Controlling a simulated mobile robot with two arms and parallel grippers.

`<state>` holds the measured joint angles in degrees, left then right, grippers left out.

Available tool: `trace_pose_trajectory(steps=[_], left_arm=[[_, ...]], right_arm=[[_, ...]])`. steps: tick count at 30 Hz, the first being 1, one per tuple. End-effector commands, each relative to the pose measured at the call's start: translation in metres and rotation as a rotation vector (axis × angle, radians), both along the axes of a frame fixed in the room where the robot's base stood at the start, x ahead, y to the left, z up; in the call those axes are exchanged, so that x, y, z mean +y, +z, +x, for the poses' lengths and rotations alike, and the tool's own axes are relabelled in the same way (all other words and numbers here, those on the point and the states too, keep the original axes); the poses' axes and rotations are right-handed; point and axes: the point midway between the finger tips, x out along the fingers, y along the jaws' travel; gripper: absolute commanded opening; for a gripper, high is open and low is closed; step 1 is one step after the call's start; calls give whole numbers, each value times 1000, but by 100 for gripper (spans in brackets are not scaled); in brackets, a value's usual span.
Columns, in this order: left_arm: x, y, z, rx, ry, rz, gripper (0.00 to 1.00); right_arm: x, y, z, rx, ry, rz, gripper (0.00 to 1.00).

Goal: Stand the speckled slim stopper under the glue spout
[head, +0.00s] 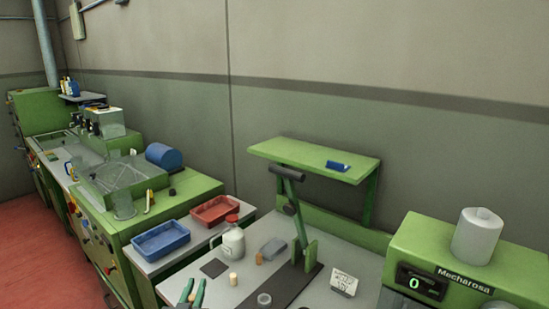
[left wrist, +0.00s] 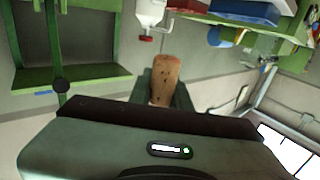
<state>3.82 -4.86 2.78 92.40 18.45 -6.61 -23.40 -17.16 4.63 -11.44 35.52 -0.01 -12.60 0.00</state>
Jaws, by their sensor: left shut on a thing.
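My left gripper (head: 191,292) shows at the bottom of the head view, left of the bench's front part. In the left wrist view a brown, dark-speckled slim stopper (left wrist: 165,78) stands between its fingers, and the gripper is shut on it. The stopper in the grip cannot be made out in the head view. A white glue pot (head: 231,243) with a red top stands on the bench, beyond and right of the gripper; it also shows in the left wrist view (left wrist: 150,13). A dark square pad (head: 214,268) lies beside the pot. My right gripper is out of view.
A pale stopper (head: 234,280) and a browner one (head: 259,258) stand near the pot. Blue (head: 161,241) and red (head: 215,210) trays are behind left.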

Motion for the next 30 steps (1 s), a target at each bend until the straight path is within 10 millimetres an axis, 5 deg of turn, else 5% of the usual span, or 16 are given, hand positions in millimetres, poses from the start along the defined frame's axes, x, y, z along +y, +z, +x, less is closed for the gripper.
trace_pose_trajectory(steps=[6,15,22,30], left_arm=[[-13,-27,-94,3,-13,-1,0],[-24,-17,-208,2,-17,-2,0],[-24,6,-257,1,-10,-2,0],[-24,16,-271,-3,-6,1,0]], right_arm=[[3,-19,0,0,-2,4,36],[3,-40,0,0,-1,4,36],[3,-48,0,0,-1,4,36],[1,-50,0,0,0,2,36]])
